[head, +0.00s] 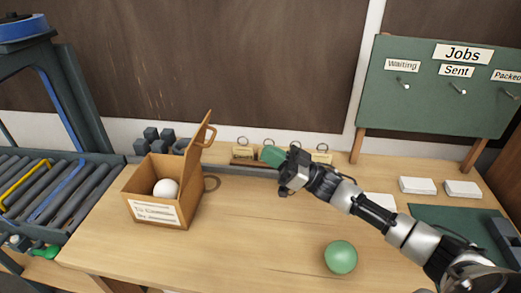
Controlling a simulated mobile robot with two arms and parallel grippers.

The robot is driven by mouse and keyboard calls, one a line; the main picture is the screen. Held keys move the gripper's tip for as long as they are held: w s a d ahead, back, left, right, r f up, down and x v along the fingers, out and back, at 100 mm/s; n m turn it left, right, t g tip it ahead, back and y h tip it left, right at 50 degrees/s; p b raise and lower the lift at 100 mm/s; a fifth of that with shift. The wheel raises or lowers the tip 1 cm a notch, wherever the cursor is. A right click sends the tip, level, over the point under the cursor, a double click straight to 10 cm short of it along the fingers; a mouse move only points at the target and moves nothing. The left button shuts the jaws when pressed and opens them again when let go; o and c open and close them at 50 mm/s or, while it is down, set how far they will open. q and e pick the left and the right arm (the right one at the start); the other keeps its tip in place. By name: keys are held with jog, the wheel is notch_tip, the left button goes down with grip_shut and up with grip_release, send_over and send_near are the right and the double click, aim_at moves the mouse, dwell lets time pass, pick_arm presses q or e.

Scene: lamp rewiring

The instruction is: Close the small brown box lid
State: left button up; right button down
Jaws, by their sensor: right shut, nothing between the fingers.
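The small brown box (160,207) stands on the table at the left in the head view. A label on its front is only partly readable. A white round thing (166,188) sits inside. My right gripper (283,168) reaches in from the right and is shut and empty. It is to the right of the lid, clearly apart from it. My left gripper is not in view.
Grey blocks (152,139) stand behind the box. A roller conveyor (62,190) is at left, a Jobs board (430,105) behind right.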

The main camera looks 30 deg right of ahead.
pick_arm(q)
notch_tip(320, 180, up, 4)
jog(key=p, duration=0.3)
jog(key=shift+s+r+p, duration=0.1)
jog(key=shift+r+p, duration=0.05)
jog(key=shift+p, duration=0.25)
pick_arm(e)
jog(key=w+a+r, duration=0.2)
jog(key=w+a, duration=0.4)
jog(key=a, duration=0.2)
jog(key=shift+w+a+r, duration=0.2)
jog(key=shift+w+a, duration=0.05)
jog(key=shift+a, duration=0.05)
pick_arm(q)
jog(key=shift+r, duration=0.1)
